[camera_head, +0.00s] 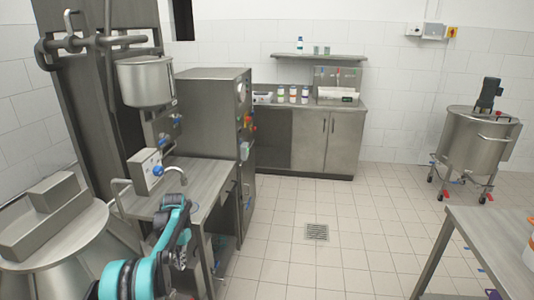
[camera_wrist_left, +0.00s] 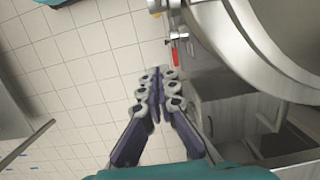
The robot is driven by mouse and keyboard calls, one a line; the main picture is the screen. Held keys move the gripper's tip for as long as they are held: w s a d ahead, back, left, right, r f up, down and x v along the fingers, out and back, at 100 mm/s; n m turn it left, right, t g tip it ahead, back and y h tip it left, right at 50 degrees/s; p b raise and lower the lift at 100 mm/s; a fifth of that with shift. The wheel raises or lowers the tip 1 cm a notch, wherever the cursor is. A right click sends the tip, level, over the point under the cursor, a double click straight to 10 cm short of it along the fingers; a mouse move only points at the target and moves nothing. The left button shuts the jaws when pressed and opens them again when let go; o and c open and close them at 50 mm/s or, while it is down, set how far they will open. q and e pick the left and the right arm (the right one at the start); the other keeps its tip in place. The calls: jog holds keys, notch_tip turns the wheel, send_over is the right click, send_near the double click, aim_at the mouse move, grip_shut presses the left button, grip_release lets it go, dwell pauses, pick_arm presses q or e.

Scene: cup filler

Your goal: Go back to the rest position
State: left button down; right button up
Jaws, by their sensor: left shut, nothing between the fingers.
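My left gripper (camera_wrist_left: 160,74) is shut, with its two dark fingers together and nothing between them. In the head view, my teal left arm comes in from the bottom left. Its gripper (camera_head: 181,257) hangs low in front of the filling machine's table (camera_head: 197,170). In the wrist view it points over tiled floor, beside a large round metal vessel (camera_wrist_left: 245,45) with a red-handled valve (camera_wrist_left: 174,58). Contact with the vessel cannot be told. My right gripper does not show in either view.
The filler's hopper (camera_head: 147,82) and metal cabinet (camera_head: 212,105) stand behind the arm. A conical metal vessel (camera_head: 60,240) is at the left. A counter (camera_head: 325,145) lines the back wall. A wheeled mixing tank (camera_head: 478,140) and a table (camera_head: 480,232) are at the right. The middle floor is clear.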

pick_arm(q)
jog(key=s+d+r+t, duration=0.2)
jog(key=s+d+r, duration=0.45)
jog(key=r, duration=0.25)
jog(key=s+d+r+t, duration=0.3)
jog(key=s+d+r, duration=0.3)
jog(key=s+r, duration=0.15)
jog(key=s+d+f+t, duration=0.1)
jog(key=s+d+t, duration=0.1)
jog(key=s, duration=0.6)
jog(key=s+d+f+t, duration=0.1)
jog(key=s+d, duration=0.4)
jog(key=s, duration=0.4)
jog(key=shift+d+f+n+t, duration=0.15)
jog(key=shift+f+n+t, duration=0.2)
jog(key=shift+n+t, duration=0.05)
